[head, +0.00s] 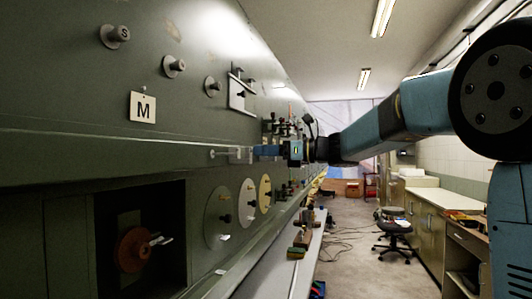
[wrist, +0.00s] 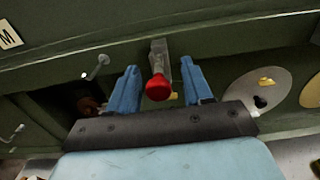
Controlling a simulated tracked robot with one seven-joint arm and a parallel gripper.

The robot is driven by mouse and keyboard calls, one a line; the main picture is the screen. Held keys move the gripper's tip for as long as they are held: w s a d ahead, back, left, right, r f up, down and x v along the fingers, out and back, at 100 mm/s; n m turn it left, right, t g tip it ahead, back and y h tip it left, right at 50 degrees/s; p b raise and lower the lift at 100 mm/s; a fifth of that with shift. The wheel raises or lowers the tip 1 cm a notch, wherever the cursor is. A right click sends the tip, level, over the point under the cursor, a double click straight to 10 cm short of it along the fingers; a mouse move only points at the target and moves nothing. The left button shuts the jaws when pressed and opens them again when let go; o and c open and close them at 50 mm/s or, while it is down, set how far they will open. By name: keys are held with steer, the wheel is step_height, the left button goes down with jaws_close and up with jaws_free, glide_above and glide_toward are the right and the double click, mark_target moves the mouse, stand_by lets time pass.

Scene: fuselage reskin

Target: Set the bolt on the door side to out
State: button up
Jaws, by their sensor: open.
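A bolt with a red knob (wrist: 158,88) and a grey metal body (wrist: 159,53) sits on the green wall's ledge in the wrist view. My gripper (wrist: 159,64) is open, with one blue finger on each side of this bolt. I cannot tell whether the fingers touch it. In the head view my gripper (head: 268,151) reaches the wall from the right at the ledge, and the red knob is not visible there. A second slim metal pin (wrist: 97,67) sticks out to the left, also seen in the head view (head: 220,153). Which fitting is on the door side is not marked.
A dark recess (head: 158,205) with a red-brown disc (head: 132,249) lies below the ledge. Pale round plates (head: 219,215) are to its right. An M label (head: 143,108) and several knobs are above. A bench with tools runs along the wall.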

steer(key=v, duration=1.3)
steer(key=shift+d, duration=0.3)
steer(key=shift+s, duration=0.15)
steer(key=s+f+n+h, duration=0.8)
steer(key=s+f, duration=0.6)
steer(key=s+d+f+n+t+h, duration=0.1)
steer(key=s+d+f+n+h, duration=0.8)
steer(key=s+d+f+n, duration=0.3)
steer(key=shift+s+f+n, duration=0.5)
steer(key=shift+s+f, duration=0.45)
steer(key=shift+s, duration=0.25)
